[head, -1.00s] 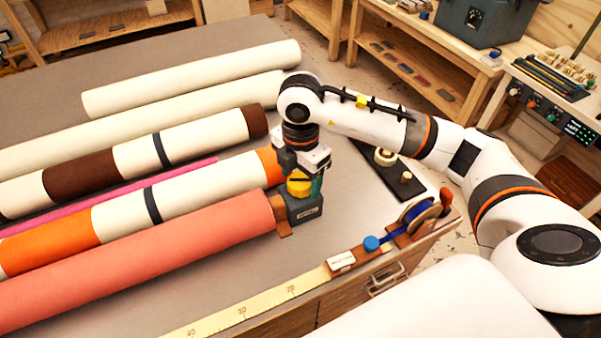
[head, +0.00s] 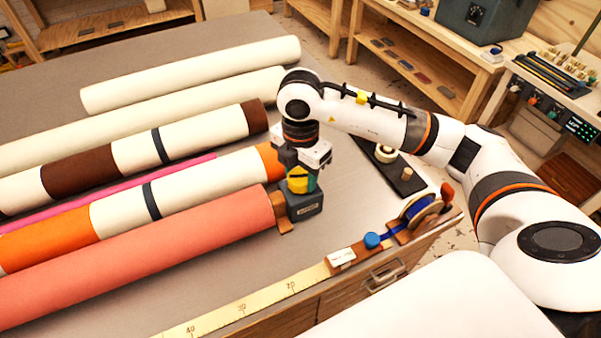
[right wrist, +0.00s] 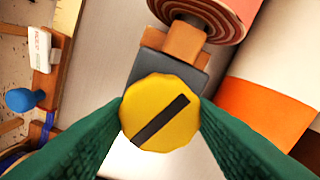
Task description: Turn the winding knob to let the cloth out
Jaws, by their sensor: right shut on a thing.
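The winding knob is a yellow disc with a dark bar across its face (right wrist: 160,113), on top of a dark grey box (head: 304,205) at the end of the coral cloth roll (head: 140,258). My right gripper (head: 300,178) points down over the box. In the right wrist view its green fingers are shut on the knob from both sides, and the dark bar lies slanted. The coral roll's wound end (right wrist: 200,12) shows beyond a brown block (right wrist: 172,50). My left gripper is not in view.
Several other rolls, cream, brown-banded and orange-banded (head: 65,242), lie left of my right gripper. A measuring tape (head: 265,298), a blue knob (head: 373,240) and a blue ribbon spool (head: 420,208) line the front edge. Grey table is clear between.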

